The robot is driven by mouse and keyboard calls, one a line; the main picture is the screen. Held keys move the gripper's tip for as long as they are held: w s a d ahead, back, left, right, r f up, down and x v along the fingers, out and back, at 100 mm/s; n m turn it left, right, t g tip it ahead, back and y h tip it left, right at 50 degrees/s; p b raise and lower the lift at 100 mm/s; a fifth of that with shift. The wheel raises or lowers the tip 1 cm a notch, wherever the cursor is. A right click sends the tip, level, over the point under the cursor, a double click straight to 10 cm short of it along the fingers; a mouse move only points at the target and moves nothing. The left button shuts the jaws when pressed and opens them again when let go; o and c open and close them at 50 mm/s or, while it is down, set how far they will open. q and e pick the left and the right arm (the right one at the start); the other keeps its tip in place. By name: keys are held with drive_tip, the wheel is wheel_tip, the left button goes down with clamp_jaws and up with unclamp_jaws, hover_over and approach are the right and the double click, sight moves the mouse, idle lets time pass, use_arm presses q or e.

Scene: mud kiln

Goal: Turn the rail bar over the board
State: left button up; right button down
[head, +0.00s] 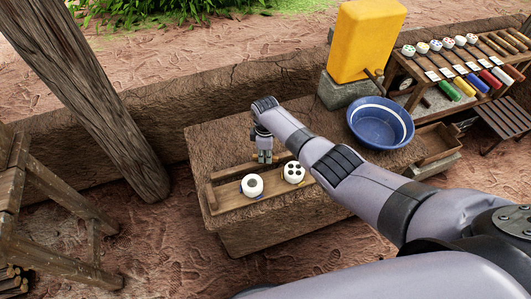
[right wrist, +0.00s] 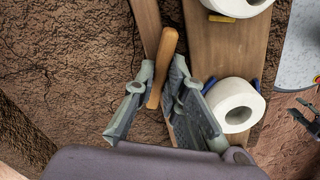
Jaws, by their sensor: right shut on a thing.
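The board (head: 224,206) is a long wooden plank on top of a mud block, with two white rolls on it. The rail bar (head: 229,174) is a narrow wooden strip along its far side; it also shows in the right wrist view (right wrist: 146,22). A rounded orange-brown wooden handle (right wrist: 164,60) stands by it, seemingly part of the bar; their joint is hidden.
A blue basin (head: 380,122) stands on the block right of my right arm. A yellow jerrycan (head: 366,42) is behind it. A rack of brushes and coloured rollers (head: 465,72) is at the right. A wooden post (head: 95,105) and stand (head: 50,215) are left, beyond open ground.

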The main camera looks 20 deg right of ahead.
drive_tip(key=m+p, duration=0.1)
drive_tip(key=m, duration=0.4)
drive_tip(key=shift+r+m, duration=0.1)
drive_tip(key=shift+m, duration=0.2)
drive_tip(key=m, duration=0.5)
drive_tip(key=shift+m+p, duration=0.3)
drive_tip(key=shift+m, duration=0.1)
drive_tip(key=shift+w, duration=0.1)
drive_tip(key=c, duration=1.6)
unclamp_jaws()
drive_tip(key=shift+c, duration=0.2)
wheel_tip(320, 180, up, 12)
